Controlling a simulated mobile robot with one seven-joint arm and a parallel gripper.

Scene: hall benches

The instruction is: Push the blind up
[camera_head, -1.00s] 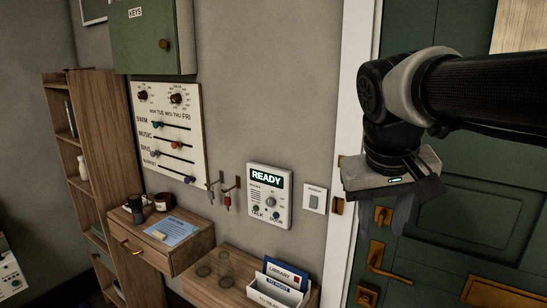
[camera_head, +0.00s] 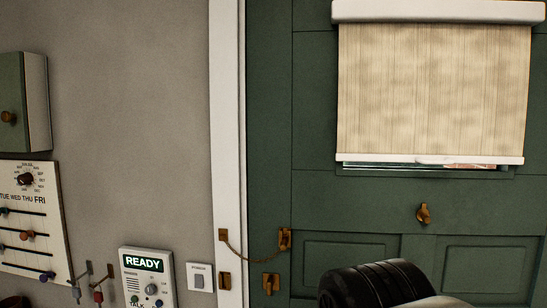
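The blind (camera_head: 432,92) hangs on the upper part of the green door at the right of the head view. It is a beige, wood-grained sheet below a white roller housing (camera_head: 438,11). Its white bottom bar (camera_head: 430,159) has a small tab near the middle. The blind is drawn nearly all the way down, with only a thin strip of window (camera_head: 420,166) showing under the bar. My gripper is out of view; only part of my arm shows at the bottom edge, below the blind and apart from it.
The green door (camera_head: 270,130) has a small brass knob (camera_head: 424,213) below the blind and a door chain (camera_head: 236,246) at its left edge. A white intercom reading READY (camera_head: 148,277), a switch (camera_head: 199,277) and a slider board (camera_head: 30,222) are on the left wall.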

